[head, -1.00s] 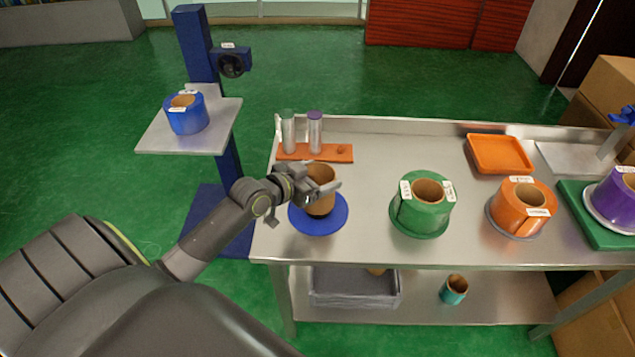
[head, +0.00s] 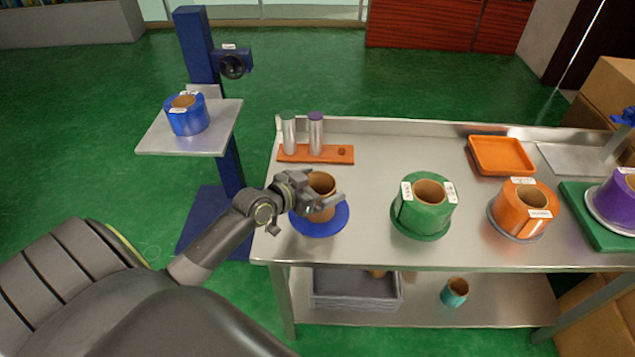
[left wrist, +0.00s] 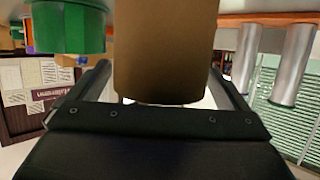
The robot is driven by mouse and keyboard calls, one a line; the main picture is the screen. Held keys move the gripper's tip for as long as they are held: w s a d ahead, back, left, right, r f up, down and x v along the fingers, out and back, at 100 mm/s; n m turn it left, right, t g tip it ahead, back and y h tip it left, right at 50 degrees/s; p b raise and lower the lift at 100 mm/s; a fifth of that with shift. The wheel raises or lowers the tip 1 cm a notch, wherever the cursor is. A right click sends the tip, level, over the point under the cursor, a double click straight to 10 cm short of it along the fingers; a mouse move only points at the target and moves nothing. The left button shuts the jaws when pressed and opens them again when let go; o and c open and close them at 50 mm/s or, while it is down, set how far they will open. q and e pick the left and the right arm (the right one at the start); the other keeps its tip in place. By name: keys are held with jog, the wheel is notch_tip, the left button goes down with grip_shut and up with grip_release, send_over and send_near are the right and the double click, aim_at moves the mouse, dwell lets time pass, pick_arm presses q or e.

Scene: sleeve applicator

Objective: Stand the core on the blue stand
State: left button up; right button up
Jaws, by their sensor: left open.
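The brown cardboard core (head: 322,186) stands upright on the round blue stand (head: 318,229) near the table's left end. My left gripper (head: 327,199) is at the core, with its open fingers around it. In the left wrist view the core (left wrist: 165,55) fills the middle, between the two fingers (left wrist: 165,95). A gap shows between the core and at least the right finger. The gripper hides part of the core's near side. My right gripper is in neither view.
An orange rack (head: 316,154) with two metal cylinders stands behind the core. A green roll (head: 424,207) and an orange roll (head: 523,208) stand to the right. A blue roll (head: 187,115) sits on a separate lift platform (head: 219,130). The table between core and green roll is clear.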

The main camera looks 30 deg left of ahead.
pick_arm(q)
jog(key=shift+s+r, duration=0.15)
jog(key=shift+r, duration=0.05)
jog(key=v, duration=1.1)
jog(key=shift+s+r+p, duration=0.15)
jog(key=shift+s+p, duration=0.15)
jog(key=shift+a, duration=0.1)
